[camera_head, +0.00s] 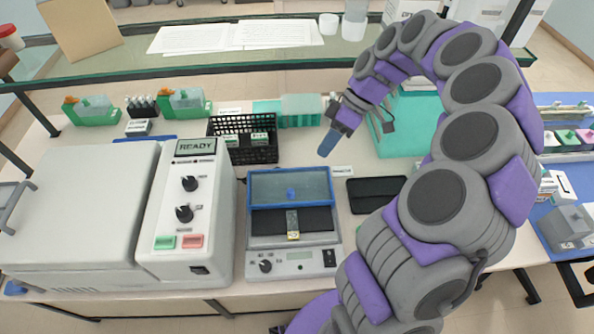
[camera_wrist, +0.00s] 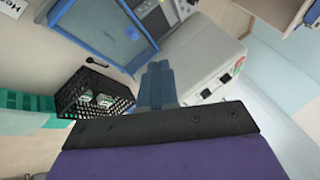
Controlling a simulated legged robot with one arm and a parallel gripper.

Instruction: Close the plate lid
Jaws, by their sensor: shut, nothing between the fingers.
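The plate lid (camera_head: 263,186) is a blue-framed, see-through panel with a small blue knob. It stands raised at the back of the grey heating plate unit (camera_head: 301,263). A slide with a yellow end (camera_head: 292,225) lies on the dark plate in front of the lid. My gripper (camera_head: 325,152) is shut and empty, above and to the right of the lid's back edge, apart from it. In the wrist view, my gripper's blue fingers (camera_wrist: 155,84) are together, and the lid (camera_wrist: 95,28) shows at the upper left, clear of the fingertips.
A black basket (camera_head: 262,152) stands behind the lid, left of my gripper. A large white machine (camera_head: 83,215) with a READY screen is at the left. A dark flat case (camera_head: 375,193) lies right of the plate unit. A glass shelf (camera_head: 200,68) crosses the back.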

